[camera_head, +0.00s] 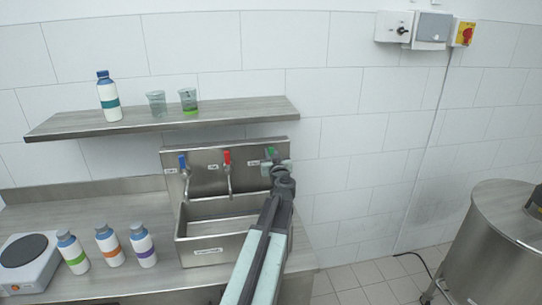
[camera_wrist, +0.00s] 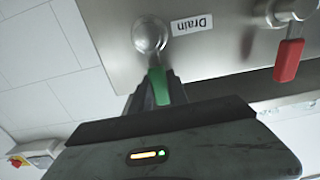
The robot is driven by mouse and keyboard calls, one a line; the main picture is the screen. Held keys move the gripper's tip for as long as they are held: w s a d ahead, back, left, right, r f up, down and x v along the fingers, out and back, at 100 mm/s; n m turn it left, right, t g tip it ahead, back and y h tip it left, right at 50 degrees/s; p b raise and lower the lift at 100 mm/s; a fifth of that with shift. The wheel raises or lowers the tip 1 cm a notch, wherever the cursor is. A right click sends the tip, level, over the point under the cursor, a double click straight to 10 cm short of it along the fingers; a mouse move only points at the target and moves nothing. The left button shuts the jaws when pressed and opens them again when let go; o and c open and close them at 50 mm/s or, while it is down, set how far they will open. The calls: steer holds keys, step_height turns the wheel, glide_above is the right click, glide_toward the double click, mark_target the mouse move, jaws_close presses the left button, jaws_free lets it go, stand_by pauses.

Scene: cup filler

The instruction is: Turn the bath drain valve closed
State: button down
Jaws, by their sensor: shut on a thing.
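The drain valve has a green lever (camera_wrist: 157,86) on a round metal boss (camera_wrist: 149,35), beside a label (camera_wrist: 193,25) reading "Drain". In the wrist view the lever points from the boss toward my gripper. My gripper (camera_wrist: 154,94) is shut on the green lever, with a finger on each side of it. In the head view my gripper (camera_head: 277,167) reaches the right end of the steel back panel (camera_head: 204,165). A bit of the green lever (camera_head: 271,151) shows above it; the rest is hidden by my gripper.
A red-handled valve (camera_head: 227,157) and a blue-handled valve (camera_head: 182,162) sit left of it, above the steel basin (camera_head: 212,250). A shelf (camera_head: 170,122) with a bottle and two cups hangs above. Several items stand on the left counter. A steel drum (camera_head: 505,240) stands at right.

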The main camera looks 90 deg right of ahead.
steer(key=shift+w, duration=0.1)
steer(key=c, duration=1.3)
jaws_free()
steer(key=v, duration=0.7)
steer(key=shift+a, duration=0.4)
